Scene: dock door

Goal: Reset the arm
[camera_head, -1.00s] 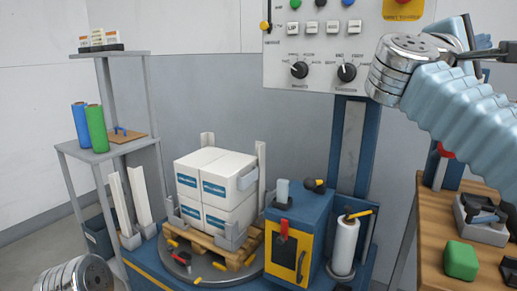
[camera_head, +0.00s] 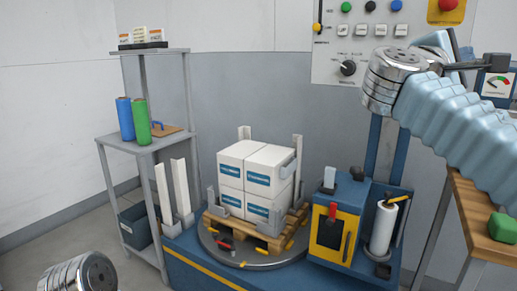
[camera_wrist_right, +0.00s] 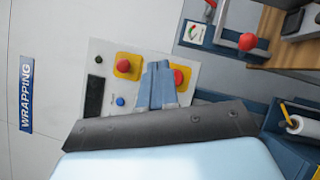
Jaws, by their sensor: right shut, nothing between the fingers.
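My right arm comes in from the right in the head view, pale blue and ribbed with a silver joint. Its gripper (camera_head: 456,42) is raised in front of the wall control panel (camera_head: 372,62), partly hidden by the arm. In the right wrist view the two pale blue fingers (camera_wrist_right: 157,84) are together, with nothing between them. They overlap the panel with its red buttons on yellow plates, and I cannot tell the gap to it. A silver joint of my left arm shows at the bottom left of the head view; the left gripper is out of view.
White boxes (camera_head: 257,175) stand on a wooden pallet (camera_head: 243,229) on a turntable (camera_head: 222,250). A blue and yellow unit (camera_head: 330,235) and a white film roll (camera_head: 382,228) stand to their right. A grey shelf (camera_head: 135,142) is left. A wooden bench (camera_head: 477,222) is right, under my arm.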

